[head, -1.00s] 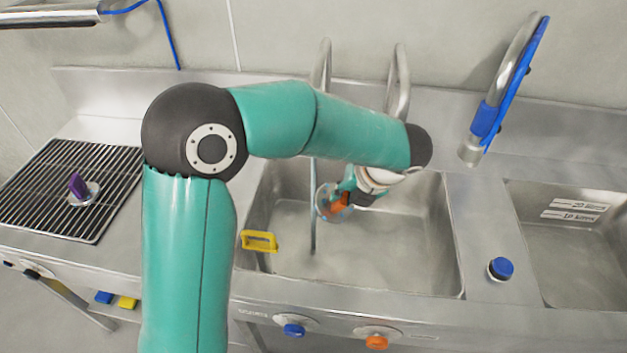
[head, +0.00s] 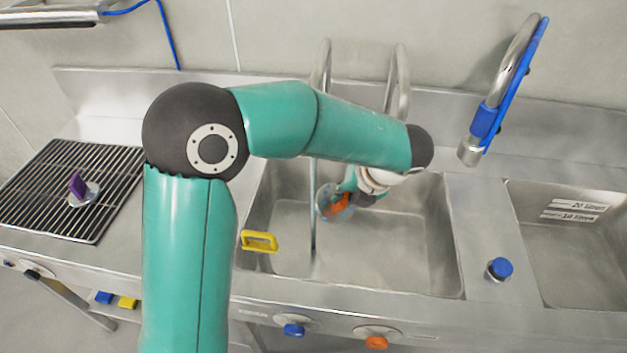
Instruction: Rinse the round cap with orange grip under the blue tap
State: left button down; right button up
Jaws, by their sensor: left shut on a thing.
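The round cap (head: 327,199) is a grey metal disc with an orange grip (head: 340,203), held tilted inside the left sink basin. My left gripper (head: 349,199) is shut on the orange grip; my arm hides part of it. A thin stream of water (head: 313,225) falls from the left spout (head: 321,62) into the basin. The cap's left rim is right beside the stream; I cannot tell whether they touch. A blue knob (head: 294,330) is on the sink front below this spout. My right gripper is not in view.
A second spout (head: 400,80) and an orange knob (head: 376,342) are to the right. A yellow-handled piece (head: 259,241) is at the basin's left edge. A purple-gripped cap (head: 80,188) lies on the drain rack (head: 48,208). A blue-handled hose (head: 485,122) hangs at right.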

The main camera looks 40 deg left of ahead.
pick_arm(q)
jog(key=d+r+p, duration=0.3)
jog(key=d+r, duration=0.1)
jog(key=shift+s+d+p, duration=0.3)
jog(key=shift+d, duration=0.05)
jog(key=shift+f, duration=0.1)
dwell(0.4)
